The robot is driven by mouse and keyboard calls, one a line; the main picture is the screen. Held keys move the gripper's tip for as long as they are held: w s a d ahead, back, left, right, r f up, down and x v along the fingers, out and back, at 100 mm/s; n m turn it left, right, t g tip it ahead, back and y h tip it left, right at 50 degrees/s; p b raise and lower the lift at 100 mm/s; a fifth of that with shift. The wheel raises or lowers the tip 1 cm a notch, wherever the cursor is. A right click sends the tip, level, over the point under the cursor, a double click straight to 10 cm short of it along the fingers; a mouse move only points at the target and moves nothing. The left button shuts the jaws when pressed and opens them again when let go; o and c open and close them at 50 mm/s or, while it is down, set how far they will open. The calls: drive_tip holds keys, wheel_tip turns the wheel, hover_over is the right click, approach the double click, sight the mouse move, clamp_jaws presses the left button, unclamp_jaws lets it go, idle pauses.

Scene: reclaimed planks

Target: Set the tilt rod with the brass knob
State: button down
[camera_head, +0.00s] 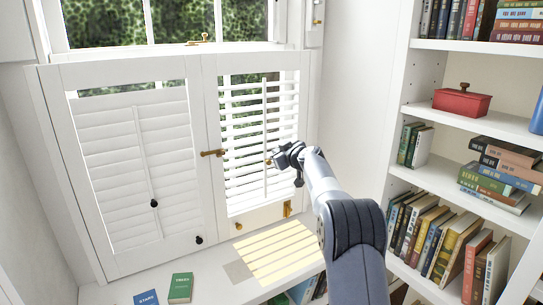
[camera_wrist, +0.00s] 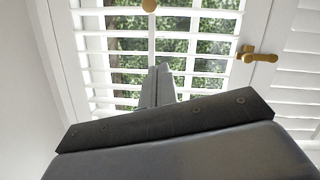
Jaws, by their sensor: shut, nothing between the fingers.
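The right shutter panel has open white slats and a white vertical tilt rod (camera_head: 264,120). Its brass knob (camera_head: 268,162) is small and sits on the rod beside my gripper's tip. In the wrist view, which looks upside down, the brass knob (camera_wrist: 149,5) is at the top edge, partly cut off, above the fingertips; the rod (camera_wrist: 152,35) runs down from it behind my fingers. My gripper (camera_head: 277,160) is shut and empty, pointing at the slats; its fingers also show in the wrist view (camera_wrist: 157,72). I cannot tell whether it touches the rod.
The left shutter panel (camera_head: 92,195) has nearly closed slats and a rod with a black knob (camera_head: 153,203). A brass latch (camera_head: 212,153) joins the panels. Books (camera_head: 181,288) lie on the sill below. A bookcase (camera_head: 395,150) stands close at right.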

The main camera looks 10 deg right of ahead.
sight(265, 157)
drive_tip(key=shift+w+a+f+p, duration=0.25)
drive_tip(key=shift+w+f+p, duration=0.7)
drive_tip(key=shift+w+p, duration=0.5)
drive_tip(key=shift+w+a+f+p, duration=0.25)
drive_tip(key=shift+w+f+p, duration=0.85)
drive_tip(key=shift+p, duration=0.6)
drive_tip(key=shift+w+a+f+p, duration=0.25)
drive_tip(key=shift+w+f+p, duration=0.55)
drive_tip(key=shift+w+p, duration=0.7)
